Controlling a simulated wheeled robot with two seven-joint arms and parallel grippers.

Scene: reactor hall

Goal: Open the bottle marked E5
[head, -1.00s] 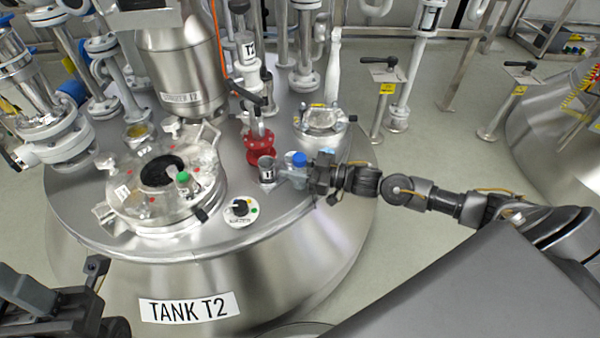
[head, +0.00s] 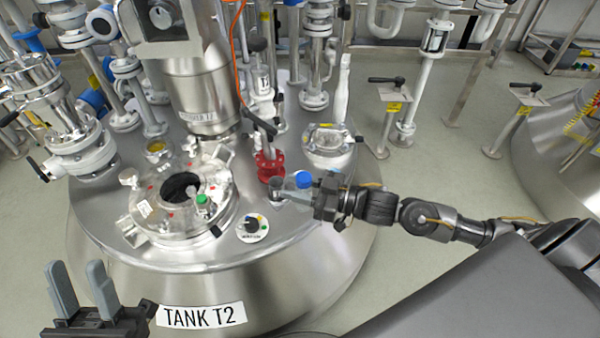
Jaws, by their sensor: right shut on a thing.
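A bottle with a blue cap (head: 303,179) is at my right gripper (head: 294,194), above the right part of the tank top. My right gripper is shut on this bottle, its fingers pointing left and hiding most of the body. A bottle with a green cap (head: 203,200) stands at the open round port (head: 180,188) on the left. I cannot read a mark E5 on either bottle. My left gripper (head: 78,278) is open and empty at the lower left, its two grey fingers upright and apart, in front of the tank.
The steel tank top (head: 280,237) bears a red valve (head: 269,165), a small cup (head: 276,187) close to my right fingers, a round dial (head: 252,228) and a flanged port (head: 328,147). Pipes crowd the back.

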